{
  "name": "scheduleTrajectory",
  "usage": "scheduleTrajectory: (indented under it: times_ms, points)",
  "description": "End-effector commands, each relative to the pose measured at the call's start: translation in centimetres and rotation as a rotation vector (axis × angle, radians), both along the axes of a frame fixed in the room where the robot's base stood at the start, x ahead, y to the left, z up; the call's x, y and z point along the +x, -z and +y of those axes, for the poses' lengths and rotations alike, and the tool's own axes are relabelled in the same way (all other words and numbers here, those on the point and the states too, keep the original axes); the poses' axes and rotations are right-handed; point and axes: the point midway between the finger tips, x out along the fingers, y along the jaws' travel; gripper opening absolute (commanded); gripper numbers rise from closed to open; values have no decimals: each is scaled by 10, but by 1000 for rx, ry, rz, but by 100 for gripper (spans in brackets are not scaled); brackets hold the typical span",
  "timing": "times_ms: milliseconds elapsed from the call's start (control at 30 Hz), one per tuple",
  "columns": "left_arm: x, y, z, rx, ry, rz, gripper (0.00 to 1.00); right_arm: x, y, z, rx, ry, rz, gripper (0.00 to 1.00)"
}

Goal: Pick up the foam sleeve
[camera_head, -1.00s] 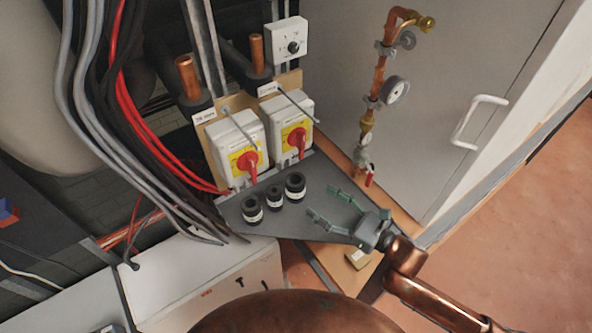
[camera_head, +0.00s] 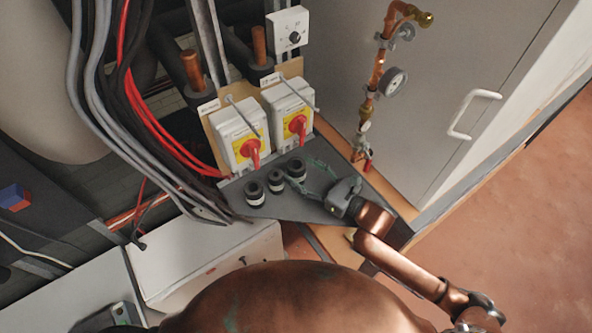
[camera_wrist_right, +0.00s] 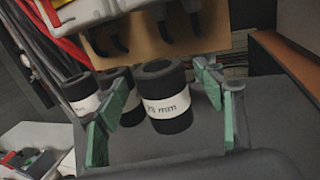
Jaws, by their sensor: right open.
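Three short black foam sleeves with white label bands stand upright in a row on the grey shelf (camera_head: 312,208). In the head view they are the left sleeve (camera_head: 254,193), the middle sleeve (camera_head: 275,181) and the right sleeve (camera_head: 296,170). My right gripper (camera_head: 311,178) is open, its green fingers reaching in at the right sleeve. In the right wrist view the nearest sleeve (camera_wrist_right: 165,97) stands between the open fingers (camera_wrist_right: 165,115), its label partly readable as "mm". The other two sleeves show behind the left finger. My left gripper does not show.
Two white switch boxes with red handles (camera_head: 239,136) (camera_head: 292,110) stand right behind the sleeves. Grey, black and red cables (camera_head: 165,130) hang at the left. A copper pipe with a gauge (camera_head: 393,81) rises at the right. The shelf's front part is clear.

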Motion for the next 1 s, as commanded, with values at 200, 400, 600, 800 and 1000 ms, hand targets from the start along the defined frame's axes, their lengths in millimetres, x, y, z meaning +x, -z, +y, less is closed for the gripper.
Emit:
scheduleTrajectory:
  times_ms: [200, 400, 600, 800, 1000]
  points:
    - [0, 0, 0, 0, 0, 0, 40, 0, 0, 0, 0, 0, 0, 53]
    - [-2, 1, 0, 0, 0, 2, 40, 0, 0, 0, 0, 0, 0, 39]
    - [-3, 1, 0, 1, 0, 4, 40, 0, 0, 0, 0, 0, 0, 34]
    - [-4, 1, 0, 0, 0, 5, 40, 0, -1, 0, -1, 0, -1, 33]
    - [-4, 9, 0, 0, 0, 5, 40, 0, -11, 0, -2, -1, -4, 33]
